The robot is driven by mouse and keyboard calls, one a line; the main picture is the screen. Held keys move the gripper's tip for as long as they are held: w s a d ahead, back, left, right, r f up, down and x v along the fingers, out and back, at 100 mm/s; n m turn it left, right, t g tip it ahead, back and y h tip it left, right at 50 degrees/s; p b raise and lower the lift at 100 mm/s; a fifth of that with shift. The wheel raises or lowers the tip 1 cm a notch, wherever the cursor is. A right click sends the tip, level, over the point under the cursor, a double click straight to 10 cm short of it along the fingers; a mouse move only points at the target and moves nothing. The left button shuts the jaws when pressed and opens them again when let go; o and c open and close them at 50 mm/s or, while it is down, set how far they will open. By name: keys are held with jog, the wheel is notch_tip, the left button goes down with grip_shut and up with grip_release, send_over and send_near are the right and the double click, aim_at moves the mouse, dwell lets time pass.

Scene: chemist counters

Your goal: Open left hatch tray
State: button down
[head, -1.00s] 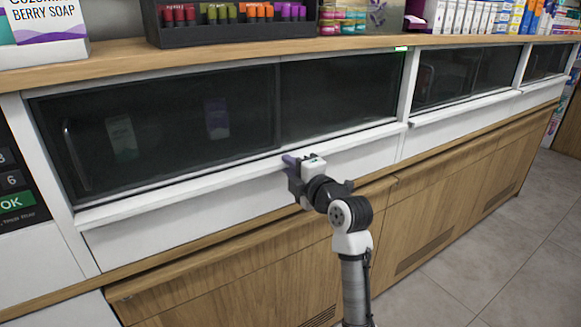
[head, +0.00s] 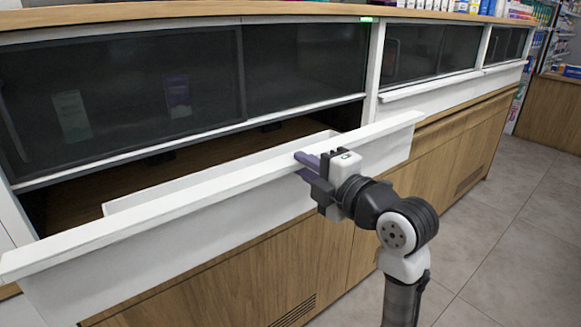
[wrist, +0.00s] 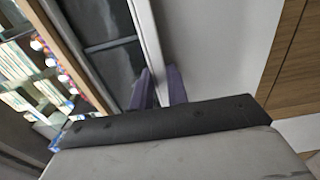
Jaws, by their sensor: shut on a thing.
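The left hatch tray (head: 250,215) is a long white drawer front with a lip along its top. It stands pulled out from the counter, with its inner white wall (head: 220,172) and the dark space behind it showing in the head view. My gripper (head: 308,160) is shut on the tray's top lip, right of its middle. In the wrist view the purple fingers (wrist: 160,87) sit on either side of the white lip (wrist: 151,45). The finger tips are partly hidden by the lip and the gripper body.
Dark sliding glass (head: 120,95) stands above the opening, with two boxes behind it. A second hatch tray (head: 440,92) at the right is shut. Wooden cabinet fronts (head: 400,170) lie below. Grey floor (head: 500,230) at the right is clear.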

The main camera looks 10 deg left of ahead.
jog(key=shift+s+d, duration=0.45)
jog(key=shift+d, duration=0.15)
jog(key=c, duration=1.4)
grip_release()
jog(key=shift+o, duration=0.2)
jog(key=b+v, duration=0.2)
jog(key=v, duration=1.1)
jog(key=shift+s+d+b, duration=0.25)
jog(key=shift+d+b, duration=0.05)
jog(key=shift+b, duration=0.05)
